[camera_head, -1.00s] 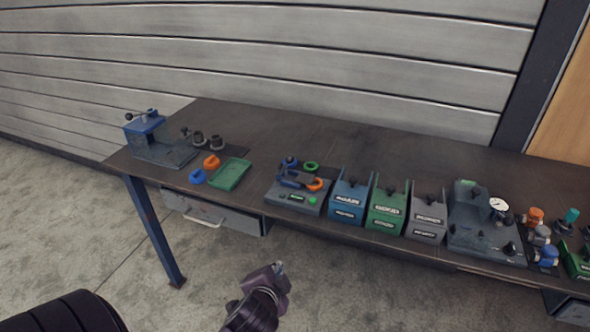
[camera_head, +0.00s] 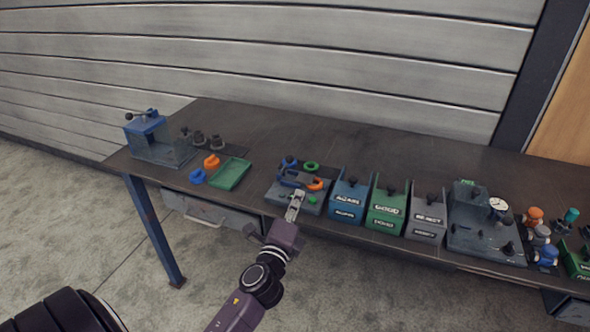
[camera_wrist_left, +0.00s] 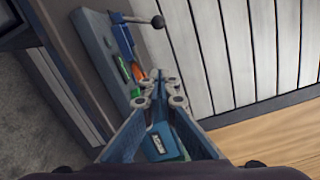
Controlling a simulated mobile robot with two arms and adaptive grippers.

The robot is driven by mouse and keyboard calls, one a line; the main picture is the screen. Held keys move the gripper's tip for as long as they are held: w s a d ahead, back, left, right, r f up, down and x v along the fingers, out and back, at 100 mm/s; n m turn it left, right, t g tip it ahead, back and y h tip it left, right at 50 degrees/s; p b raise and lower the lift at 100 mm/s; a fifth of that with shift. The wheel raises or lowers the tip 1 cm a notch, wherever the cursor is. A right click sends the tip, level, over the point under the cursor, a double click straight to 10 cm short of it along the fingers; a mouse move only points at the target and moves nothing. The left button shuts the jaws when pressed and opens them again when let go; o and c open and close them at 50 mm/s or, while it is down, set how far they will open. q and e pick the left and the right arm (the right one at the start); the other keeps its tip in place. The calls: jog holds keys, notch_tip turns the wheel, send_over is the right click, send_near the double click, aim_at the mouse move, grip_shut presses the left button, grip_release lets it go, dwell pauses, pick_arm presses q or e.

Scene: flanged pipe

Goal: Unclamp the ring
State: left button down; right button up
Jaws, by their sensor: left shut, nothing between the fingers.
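A grey clamp fixture (camera_head: 283,193) sits near the table's front edge. It carries a blue part (camera_head: 289,161), a dark arched piece, a green ring (camera_head: 311,166) and an orange ring-like part (camera_head: 315,184). I cannot tell which ring is clamped. In the left wrist view, the fixture lies left of the fingers and a lever with a black ball knob (camera_wrist_left: 158,22) sticks out from it. My left gripper (camera_head: 297,194) is shut and empty, its fingertips over the fixture's front part; contact is unclear. It also shows in the left wrist view (camera_wrist_left: 161,78). My right gripper is not in view.
Blue (camera_head: 348,207), green (camera_head: 387,217) and grey (camera_head: 427,226) labelled bins stand right of the fixture. A gauge station (camera_head: 478,240) is beyond them. A green tray (camera_head: 232,174), loose rings (camera_head: 212,161) and a blue vise-like device (camera_head: 145,138) are left. The table's back middle is clear.

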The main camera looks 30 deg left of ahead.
aim_at(286, 164)
pick_arm(q)
jog(key=p+x, duration=0.1)
jog(key=x, duration=0.8)
jog(key=shift+w+r, duration=0.1)
jog(key=a, duration=0.1)
jog(key=a+r+p, duration=0.1)
jog(key=a, duration=0.1)
jog(key=shift+w, duration=0.15)
jog(key=shift+a, duration=0.6)
jog(key=shift+a+r+n+p, duration=0.1)
jog(key=shift+r+n+p, duration=0.15)
jog(key=shift+p, duration=0.25)
